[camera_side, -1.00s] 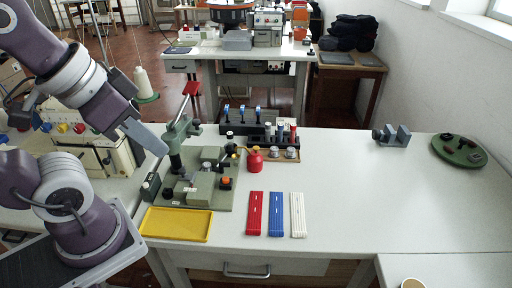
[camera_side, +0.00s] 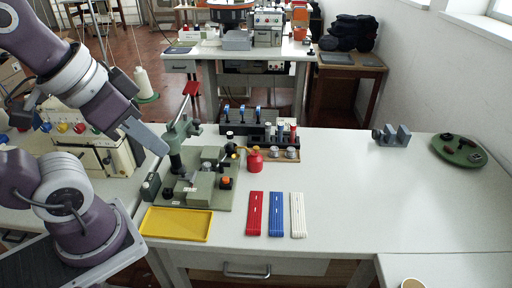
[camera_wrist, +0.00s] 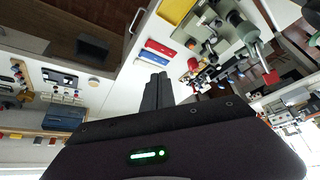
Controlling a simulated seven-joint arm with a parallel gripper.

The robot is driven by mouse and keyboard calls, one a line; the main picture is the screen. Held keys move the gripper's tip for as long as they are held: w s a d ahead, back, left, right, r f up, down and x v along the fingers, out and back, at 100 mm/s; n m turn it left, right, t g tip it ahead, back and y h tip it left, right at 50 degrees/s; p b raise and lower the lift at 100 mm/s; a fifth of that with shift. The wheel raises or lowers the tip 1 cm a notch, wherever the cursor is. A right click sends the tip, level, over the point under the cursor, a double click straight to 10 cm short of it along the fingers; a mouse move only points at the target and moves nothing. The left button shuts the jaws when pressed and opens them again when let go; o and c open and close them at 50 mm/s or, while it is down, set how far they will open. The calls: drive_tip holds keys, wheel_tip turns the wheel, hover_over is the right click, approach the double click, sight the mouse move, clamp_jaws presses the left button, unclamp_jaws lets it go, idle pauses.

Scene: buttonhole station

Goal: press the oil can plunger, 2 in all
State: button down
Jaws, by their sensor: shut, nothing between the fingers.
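The red oil can (camera_side: 255,161) stands upright on the table at the right edge of the green fixture base, with its spout and top above the round body. It also appears as a small red shape in the wrist view (camera_wrist: 193,64), to the right of my fingers. My gripper (camera_side: 163,151) is shut and empty in the side view, well to the left of the can and over the fixture's left part. In the wrist view my closed fingers (camera_wrist: 157,90) point away from the camera. The can's plunger is too small to tell its position.
The green fixture with a red-handled lever (camera_side: 191,89) stands between my gripper and the can. A rack with blue-topped parts (camera_side: 243,115) is behind. A yellow tray (camera_side: 148,235) and red (camera_side: 255,214), blue (camera_side: 278,214) and white (camera_side: 298,214) strips lie in front.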

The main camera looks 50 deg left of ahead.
drive_tip(key=w+a+f+n+y, duration=0.1)
drive_tip(key=w+a, duration=0.2)
drive_tip(key=w, duration=0.5)
drive_tip(key=w+a+f+n+y, duration=0.1)
drive_tip(key=w+a+f+n, duration=0.1)
drive_tip(key=w, duration=0.6)
drive_tip(key=n+t+h, duration=0.2)
drive_tip(key=n+t, duration=0.2)
drive_tip(key=n, duration=0.1)
hover_over(254, 149)
wheel_tip(254, 149, down, 11)
drive_tip(key=shift+a, duration=0.15)
drive_tip(key=shift+f, duration=4.35)
drive_tip(key=shift+f, duration=0.1)
drive_tip(key=shift+f, duration=0.35)
